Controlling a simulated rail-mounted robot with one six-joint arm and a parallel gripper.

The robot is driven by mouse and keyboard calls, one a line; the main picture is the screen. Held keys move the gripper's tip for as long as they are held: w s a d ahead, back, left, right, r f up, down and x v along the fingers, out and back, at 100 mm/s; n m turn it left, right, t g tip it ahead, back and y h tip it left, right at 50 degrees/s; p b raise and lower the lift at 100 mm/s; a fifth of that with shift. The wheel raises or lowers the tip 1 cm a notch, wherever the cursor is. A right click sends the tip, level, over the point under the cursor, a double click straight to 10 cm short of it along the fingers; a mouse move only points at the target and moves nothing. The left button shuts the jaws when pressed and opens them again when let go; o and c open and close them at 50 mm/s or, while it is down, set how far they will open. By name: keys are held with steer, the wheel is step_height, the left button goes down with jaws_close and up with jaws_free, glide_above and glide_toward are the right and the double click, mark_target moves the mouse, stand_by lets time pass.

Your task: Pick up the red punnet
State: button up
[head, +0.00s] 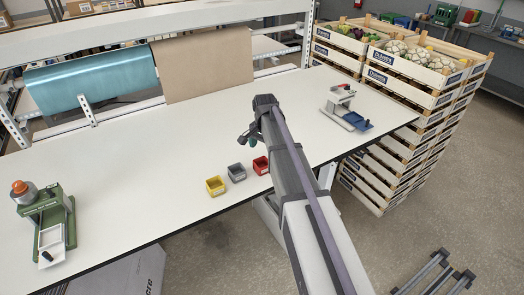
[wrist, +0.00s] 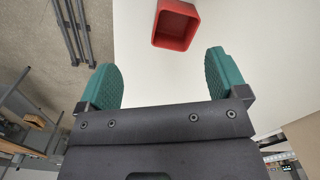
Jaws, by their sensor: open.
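The red punnet (head: 261,166) is a small open box on the white table near its front edge, at the right end of a row of punnets. In the wrist view the red punnet (wrist: 176,25) shows at the top, ahead of the fingertips and between their lines, somewhat nearer the right finger. My gripper (wrist: 170,80) is open with two green fingers spread wide and nothing between them. In the head view my gripper (head: 249,138) is above the table, close to the red punnet, and partly hidden by my arm.
A grey punnet (head: 237,173) and a yellow punnet (head: 215,186) stand left of the red one. A green device (head: 50,222) is at the table's left, a white and blue device (head: 345,108) at the right. Stacked wooden crates (head: 400,95) stand beyond the right edge. The table's middle (head: 130,150) is clear.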

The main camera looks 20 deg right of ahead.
mark_target(262, 166)
steer(key=f+m+b, duration=0.1)
steer(key=f+b, duration=0.3)
steer(key=w+f+m+b, duration=0.1)
steer(key=f+m+b, duration=0.1)
steer(key=f+b, duration=0.1)
steer(key=w+f+m+b, duration=0.1)
steer(key=f+b, duration=0.3)
steer(key=b, duration=0.1)
steer(key=shift+w+a+f+m, duration=0.1)
steer(key=shift+f+m, duration=0.25)
steer(key=shift+m, duration=0.05)
steer(key=shift+r, duration=0.25)
steer(key=c, duration=1)
